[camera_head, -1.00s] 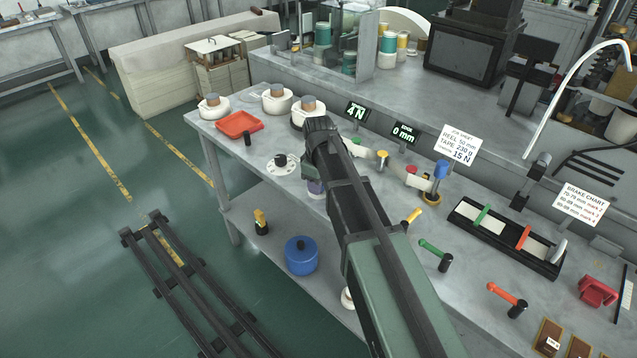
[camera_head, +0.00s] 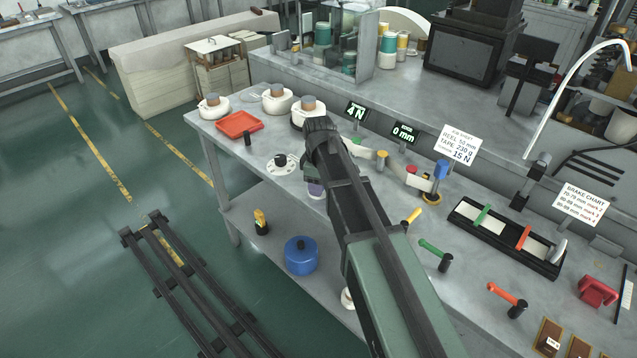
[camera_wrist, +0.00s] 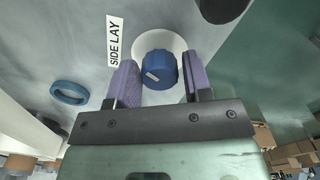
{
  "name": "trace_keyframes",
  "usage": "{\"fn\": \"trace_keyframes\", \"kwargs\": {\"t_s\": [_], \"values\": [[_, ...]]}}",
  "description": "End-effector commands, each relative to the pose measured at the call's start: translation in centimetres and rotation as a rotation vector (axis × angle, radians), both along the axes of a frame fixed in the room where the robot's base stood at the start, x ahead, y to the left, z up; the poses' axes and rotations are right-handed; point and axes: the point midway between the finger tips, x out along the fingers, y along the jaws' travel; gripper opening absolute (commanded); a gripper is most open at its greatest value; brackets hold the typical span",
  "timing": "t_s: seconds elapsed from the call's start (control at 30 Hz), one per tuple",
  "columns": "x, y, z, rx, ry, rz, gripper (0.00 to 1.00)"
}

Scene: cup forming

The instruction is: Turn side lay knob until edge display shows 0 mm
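The side lay knob (camera_wrist: 159,70) is blue with a white mark and sits on a white round base beside the SIDE LAY label (camera_wrist: 115,41) in the wrist view. My gripper (camera_wrist: 160,82) has its two purple fingers on either side of the knob, with a narrow gap visible at the right finger. It looks open around the knob. In the head view my arm hides the knob, and only a bit of my gripper (camera_head: 316,190) shows. The edge display (camera_head: 404,133) reads 0 mm in green digits.
Another display (camera_head: 356,111) reads 4 N. A job sheet card (camera_head: 457,144) stands to its right. A red tray (camera_head: 239,124) and white reels (camera_head: 277,99) are at the bench's left. Green (camera_head: 435,252) and orange (camera_head: 507,297) handles are on the right. A blue ring (camera_wrist: 69,92) lies left of the knob.

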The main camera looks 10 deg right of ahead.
Motion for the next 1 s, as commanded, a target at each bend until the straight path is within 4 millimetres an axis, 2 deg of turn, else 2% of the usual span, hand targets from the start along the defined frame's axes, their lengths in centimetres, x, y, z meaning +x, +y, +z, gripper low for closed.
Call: {"fn": "trace_keyframes", "kwargs": {"t_s": [0.03,0.1,0.33,0.47,0.57,0.8,0.9,1.0], "values": [[0.0,0.0,0.0,0.0,0.0,0.0,0.54],[0.0,0.0,0.0,0.0,0.0,0.0,0.61],[0.0,0.0,0.1,0.0,-0.001,0.0,0.61],[0.1,0.0,1.1,0.0,-0.001,0.0,0.61],[0.1,0.0,2.9,0.0,-0.001,0.0,0.61],[0.0,0.0,8.9,0.0,-0.001,0.0,0.61],[0.0,0.0,10.6,0.0,-0.001,0.0,0.61],[0.0,0.0,11.1,0.0,-0.001,0.0,0.61]]}}
